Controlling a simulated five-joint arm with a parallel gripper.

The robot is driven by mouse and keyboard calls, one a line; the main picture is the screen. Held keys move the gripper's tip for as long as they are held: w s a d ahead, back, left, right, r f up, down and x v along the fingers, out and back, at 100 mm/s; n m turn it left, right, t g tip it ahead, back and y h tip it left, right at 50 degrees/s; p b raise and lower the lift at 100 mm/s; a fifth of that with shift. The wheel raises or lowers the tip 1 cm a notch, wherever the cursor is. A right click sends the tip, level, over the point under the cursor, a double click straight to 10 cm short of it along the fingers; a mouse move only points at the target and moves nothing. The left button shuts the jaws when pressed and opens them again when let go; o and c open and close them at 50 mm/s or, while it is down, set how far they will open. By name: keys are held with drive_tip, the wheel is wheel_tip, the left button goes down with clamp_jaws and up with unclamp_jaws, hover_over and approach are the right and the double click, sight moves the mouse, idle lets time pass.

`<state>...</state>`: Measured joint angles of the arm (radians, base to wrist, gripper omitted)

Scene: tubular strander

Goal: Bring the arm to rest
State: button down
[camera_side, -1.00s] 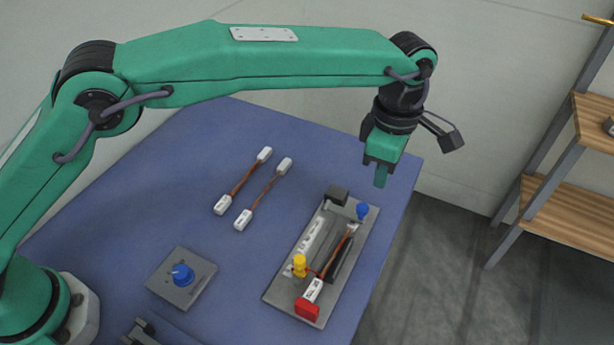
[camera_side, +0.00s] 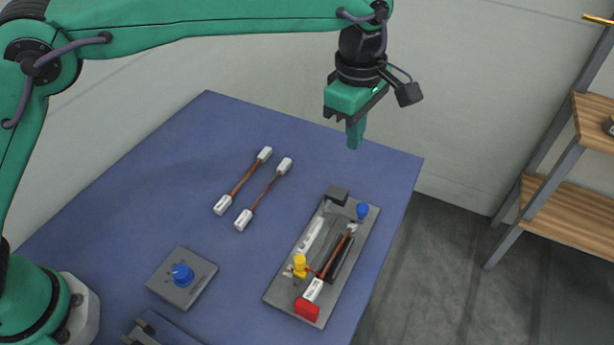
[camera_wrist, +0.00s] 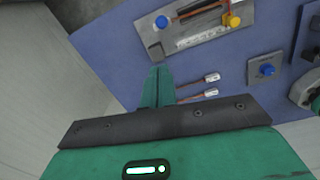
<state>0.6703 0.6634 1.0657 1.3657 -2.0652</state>
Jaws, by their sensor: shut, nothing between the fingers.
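My gripper (camera_side: 355,134) is shut and empty, fingers pointing down. It hangs in the air above the far part of the blue table (camera_side: 130,205), beyond the grey fixture plate (camera_side: 280,285). In the wrist view my gripper's fingers (camera_wrist: 156,85) are together, with nothing between them.
The plate bears a blue knob (camera_side: 362,211), a yellow knob (camera_side: 299,262), a red block (camera_side: 307,309) and a white-ended copper piece (camera_side: 313,290). Two similar pieces (camera_side: 228,196) (camera_side: 262,198) lie left of it. A blue-knobbed grey box (camera_side: 172,290) sits nearer. Wooden shelves (camera_side: 555,215) stand right.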

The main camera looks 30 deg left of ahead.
drive_tip(key=s+a+r+m+t, duration=0.1)
drive_tip(key=s+a+r+m, duration=0.15)
drive_tip(key=a, duration=0.45)
drive_tip(key=s+a+r+m+t, duration=0.1)
drive_tip(key=s+a+r+m, duration=0.2)
drive_tip(key=a, duration=0.5)
drive_tip(key=s+a+r+m, duration=0.1)
drive_tip(key=a+r+m, duration=0.1)
drive_tip(key=a+r, duration=0.35)
drive_tip(key=s+a+f+m+t, duration=0.1)
drive_tip(key=s+a+f+m, duration=0.2)
drive_tip(key=s+a, duration=0.5)
drive_tip(key=s+a+f+m+t, duration=0.2)
drive_tip(key=s+a+f+m, duration=0.2)
drive_tip(key=s+a, duration=0.3)
drive_tip(key=shift+s+a+f+m, duration=0.25)
drive_tip(key=shift+s+a+m, duration=0.1)
drive_tip(key=shift+s+m, duration=0.45)
